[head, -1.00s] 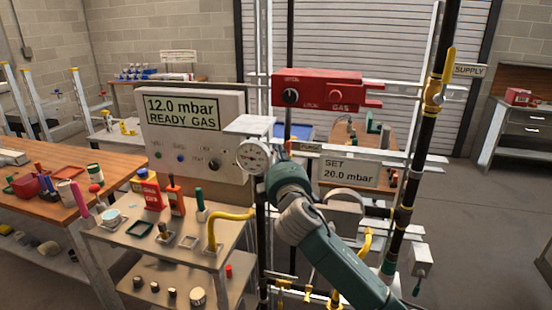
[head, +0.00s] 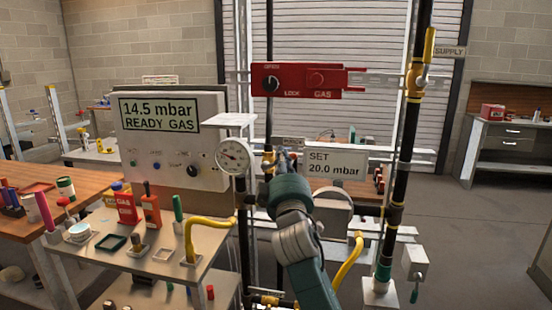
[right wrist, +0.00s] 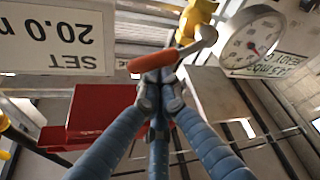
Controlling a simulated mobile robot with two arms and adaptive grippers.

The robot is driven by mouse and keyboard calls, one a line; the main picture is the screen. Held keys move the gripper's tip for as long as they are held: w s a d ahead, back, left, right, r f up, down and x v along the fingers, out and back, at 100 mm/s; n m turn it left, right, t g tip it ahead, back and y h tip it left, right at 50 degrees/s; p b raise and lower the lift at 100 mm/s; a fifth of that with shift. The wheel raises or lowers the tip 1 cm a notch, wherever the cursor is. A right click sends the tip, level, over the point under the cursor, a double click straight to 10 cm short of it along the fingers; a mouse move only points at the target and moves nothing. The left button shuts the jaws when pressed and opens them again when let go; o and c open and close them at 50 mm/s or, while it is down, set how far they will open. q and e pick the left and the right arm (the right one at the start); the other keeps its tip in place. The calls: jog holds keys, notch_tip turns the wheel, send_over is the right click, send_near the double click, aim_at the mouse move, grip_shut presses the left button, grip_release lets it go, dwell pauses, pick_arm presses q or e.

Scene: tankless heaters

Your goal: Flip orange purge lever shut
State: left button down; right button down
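The orange purge lever (right wrist: 153,61) shows in the right wrist view as an orange grip on a curved pale metal arm, beside a yellow fitting (right wrist: 197,18). My right gripper (right wrist: 162,80) has its fingers drawn together right at the lever, the tips overlapping the orange grip. It appears shut; I cannot tell whether they touch or only line up. In the head view my right gripper (head: 287,160) is small, right of the round gauge (head: 233,156), and its wrist partly hides the pipework. The lever cannot be made out there. My left gripper is not in view.
The display panel (head: 165,135) reads 14.5 mbar READY GAS. A SET 20.0 mbar sign (head: 337,162) stands close right of my gripper, and a red GAS lock bar (head: 300,80) above. A black pipe (head: 402,150) with a yellow supply valve stands further right.

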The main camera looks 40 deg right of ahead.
jog(key=shift+s+d+f, duration=0.25)
jog(key=shift+f, duration=0.45)
jog(key=shift+s+d+f, duration=0.2)
jog(key=shift+s+f, duration=0.05)
jog(key=shift+f, duration=0.6)
notch_tip(320, 180, up, 5)
jog(key=d+p, duration=0.1)
jog(key=p, duration=0.3)
jog(key=s+a+f+b, duration=0.3)
jog(key=s+a+f, duration=0.2)
jog(key=a, duration=0.2)
jog(key=shift+s+b, duration=0.2)
jog(key=shift+b, duration=0.2)
jog(key=shift+a, duration=0.1)
